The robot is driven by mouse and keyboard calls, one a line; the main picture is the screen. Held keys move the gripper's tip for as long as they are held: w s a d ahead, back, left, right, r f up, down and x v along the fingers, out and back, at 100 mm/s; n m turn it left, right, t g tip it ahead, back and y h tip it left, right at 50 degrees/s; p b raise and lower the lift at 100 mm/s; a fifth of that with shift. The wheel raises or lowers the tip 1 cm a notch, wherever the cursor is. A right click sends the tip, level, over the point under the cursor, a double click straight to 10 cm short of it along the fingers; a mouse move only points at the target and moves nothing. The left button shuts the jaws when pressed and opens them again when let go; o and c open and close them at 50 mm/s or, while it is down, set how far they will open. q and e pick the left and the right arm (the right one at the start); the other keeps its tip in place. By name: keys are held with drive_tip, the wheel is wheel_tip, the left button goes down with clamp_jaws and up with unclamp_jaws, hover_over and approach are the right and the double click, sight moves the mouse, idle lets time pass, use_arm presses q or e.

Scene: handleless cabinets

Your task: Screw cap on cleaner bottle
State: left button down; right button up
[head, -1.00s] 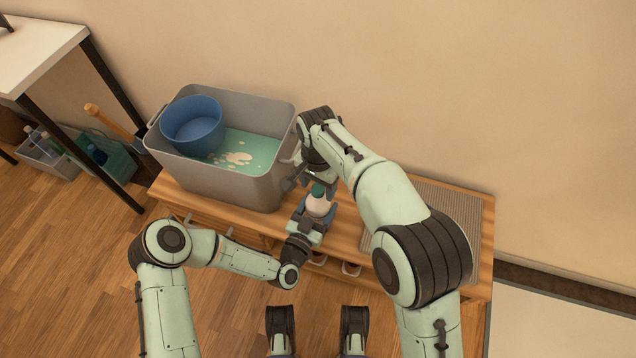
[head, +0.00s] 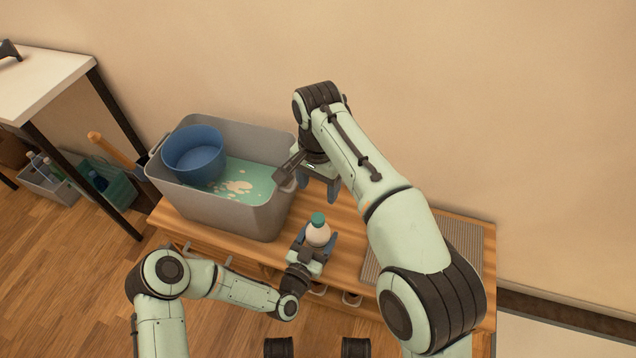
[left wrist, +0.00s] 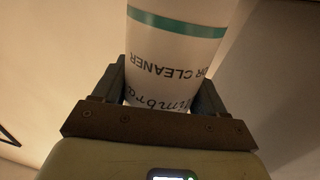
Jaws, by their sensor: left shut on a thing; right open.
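The cleaner bottle (head: 317,236) is white and stands upright over the wooden bench. The green cap (head: 318,219) sits on top of its neck; how tightly it is screwed cannot be told. My left gripper (head: 317,243) is shut on the bottle's body from the near side. In the left wrist view the bottle (left wrist: 178,55), with a green stripe and "CLEANER" lettering, is between both fingers of the left gripper (left wrist: 170,88). My right gripper (head: 333,190) is open and empty, above and behind the bottle, clear of the cap.
A grey bin (head: 225,210) with green liquid and a blue bucket (head: 193,152) stands on the bench (head: 345,250) left of the bottle. A ribbed grey mat (head: 372,262) lies to the right, partly behind my right arm. The wall rises behind.

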use_arm(q)
unclamp_jaws()
drive_tip(key=shift+s, duration=0.1)
drive_tip(key=p+v, duration=0.3)
drive_tip(key=v, duration=1)
drive_tip(key=shift+s+a, duration=0.1)
drive_tip(key=shift+s, duration=0.05)
